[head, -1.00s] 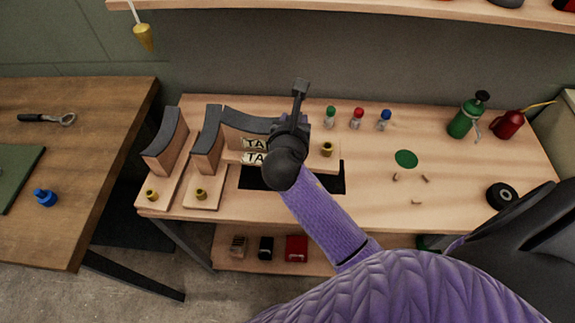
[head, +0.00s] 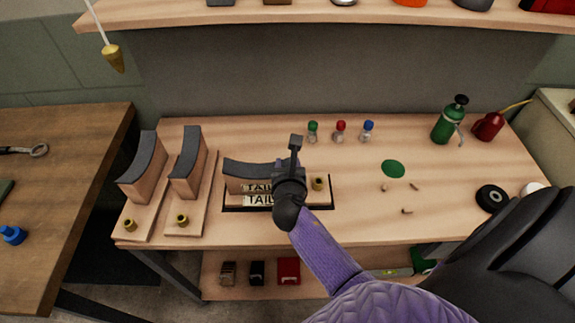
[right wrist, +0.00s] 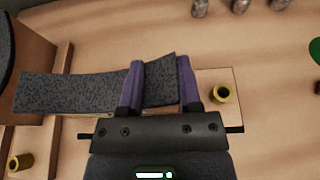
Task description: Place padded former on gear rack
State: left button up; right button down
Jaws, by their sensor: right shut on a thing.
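The padded former (head: 248,171) is a wooden block with a curved dark grey pad on top, a base board and labels reading TAIL. My right gripper (head: 291,177) is shut on its padded part, right of the labels. The right wrist view shows the purple fingers (right wrist: 160,88) either side of the grey pad (right wrist: 75,93). The former's base lies within a black rectangle (head: 328,206) on the wooden bench, roughly lined up with it. I cannot tell whether it touches the bench. A brass knob (head: 318,184) stands on its right end. My left gripper is out of view.
Two similar padded formers (head: 145,167) (head: 188,163) stand to the left on their boards. Small bottles with green, red and blue caps (head: 340,132) stand behind. A green disc (head: 393,168) and a black roll (head: 492,198) lie right.

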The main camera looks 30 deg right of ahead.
jog(key=shift+f, duration=0.1)
jog(key=shift+c, duration=1.4)
grip_release()
